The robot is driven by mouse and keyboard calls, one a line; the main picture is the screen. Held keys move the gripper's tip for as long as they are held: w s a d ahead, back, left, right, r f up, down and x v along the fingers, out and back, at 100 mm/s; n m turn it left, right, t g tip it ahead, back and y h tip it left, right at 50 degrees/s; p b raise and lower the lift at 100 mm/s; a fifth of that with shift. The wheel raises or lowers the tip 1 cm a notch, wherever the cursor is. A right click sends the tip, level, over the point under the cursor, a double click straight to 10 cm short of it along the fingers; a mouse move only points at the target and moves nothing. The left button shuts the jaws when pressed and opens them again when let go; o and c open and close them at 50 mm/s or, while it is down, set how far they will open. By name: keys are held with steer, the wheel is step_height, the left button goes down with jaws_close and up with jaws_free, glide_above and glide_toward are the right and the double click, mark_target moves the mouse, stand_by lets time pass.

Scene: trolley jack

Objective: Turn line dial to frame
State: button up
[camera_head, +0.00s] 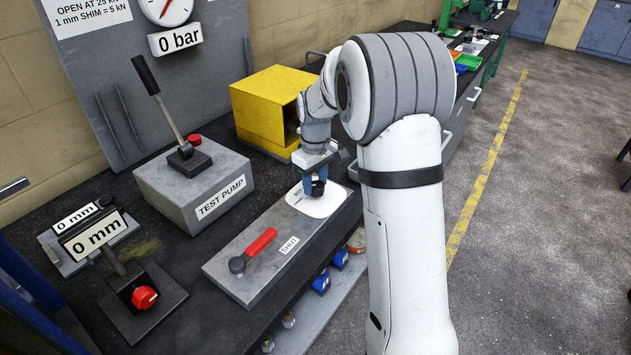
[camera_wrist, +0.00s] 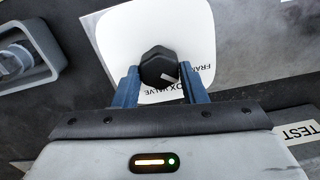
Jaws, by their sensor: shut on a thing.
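The line dial is a black, many-sided knob (camera_wrist: 158,68) on a white plate (camera_wrist: 112,40) in the wrist view. Its pale pointer mark points toward the lower right of that view. Part of the word "FRAME" shows at the plate's right side, and "BOX VALVE" is partly covered by the knob and fingers. My gripper (camera_wrist: 160,84) has its blue fingers on both sides of the knob, shut on it.
A red lever (camera_head: 260,242) marked "SHUT" lies on the same grey block (camera_head: 245,285). The test pump (camera_head: 196,185) with its upright handle stands to the left. A yellow box (camera_head: 265,105) stands behind my wrist. The gauge sign reads "0 bar" (camera_head: 175,40).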

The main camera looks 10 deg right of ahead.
mark_target(315, 184)
steer(key=shift+n, duration=0.8)
steer(key=o, duration=1)
steer(key=shift+c, duration=0.2)
step_height(315, 184, up, 8)
steer(key=shift+f+b, duration=0.1)
steer(key=shift+b, duration=0.2)
